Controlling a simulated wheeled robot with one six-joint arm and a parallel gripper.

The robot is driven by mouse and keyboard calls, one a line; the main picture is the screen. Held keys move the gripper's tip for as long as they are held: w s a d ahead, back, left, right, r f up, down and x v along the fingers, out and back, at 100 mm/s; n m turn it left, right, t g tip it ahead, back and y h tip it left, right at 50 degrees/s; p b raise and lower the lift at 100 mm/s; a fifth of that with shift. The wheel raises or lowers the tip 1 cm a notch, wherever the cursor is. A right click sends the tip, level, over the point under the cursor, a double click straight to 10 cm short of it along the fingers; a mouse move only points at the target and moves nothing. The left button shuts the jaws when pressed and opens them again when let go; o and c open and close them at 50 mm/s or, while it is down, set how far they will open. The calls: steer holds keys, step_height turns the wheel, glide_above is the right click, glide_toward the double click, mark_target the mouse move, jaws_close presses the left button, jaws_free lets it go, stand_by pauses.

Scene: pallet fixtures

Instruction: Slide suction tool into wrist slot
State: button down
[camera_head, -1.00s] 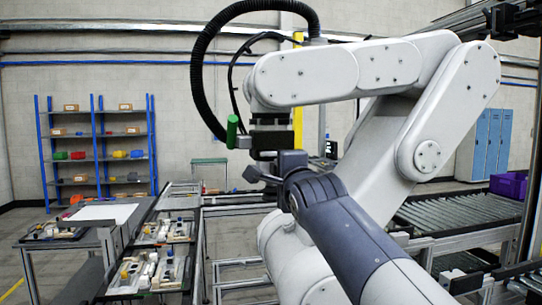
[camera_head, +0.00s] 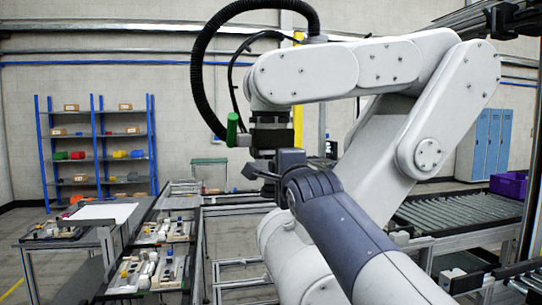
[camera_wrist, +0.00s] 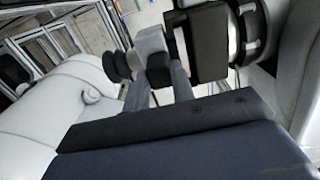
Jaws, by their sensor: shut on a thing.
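My gripper (camera_wrist: 160,84) is shut on the suction tool (camera_wrist: 151,42), a grey block with a dark round cup at its left in the wrist view. Right beside it is the black wrist block (camera_wrist: 202,46) of the large white arm. The tool and block look very close; I cannot tell whether the tool is in the slot. In the head view, my gripper (camera_head: 264,172) is just below the black wrist block (camera_head: 272,139), which has a green cylinder at its left. The tool is mostly hidden there, and the slot opening is not clear.
The large white arm (camera_head: 390,68) fills the upper right, with a black hose looping left of its wrist. Trays of parts (camera_head: 150,268) lie at lower left. A roller conveyor (camera_head: 450,218) stands at right, blue shelving (camera_head: 100,150) at the back left.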

steer(key=c, duration=1.4)
jaws_free()
steer(key=shift+o, duration=1.4)
steer(key=shift+f, duration=0.1)
steer(key=b+v, duration=0.4)
steer(key=v, duration=0.7)
steer(key=shift+w, duration=0.1)
steer(key=p+x, duration=0.4)
steer(key=x, duration=0.6)
steer(key=shift+w+r+p, duration=0.2)
steer(key=shift+w+p, duration=0.1)
steer(key=shift+w, duration=0.1)
steer(key=shift+a, duration=0.1)
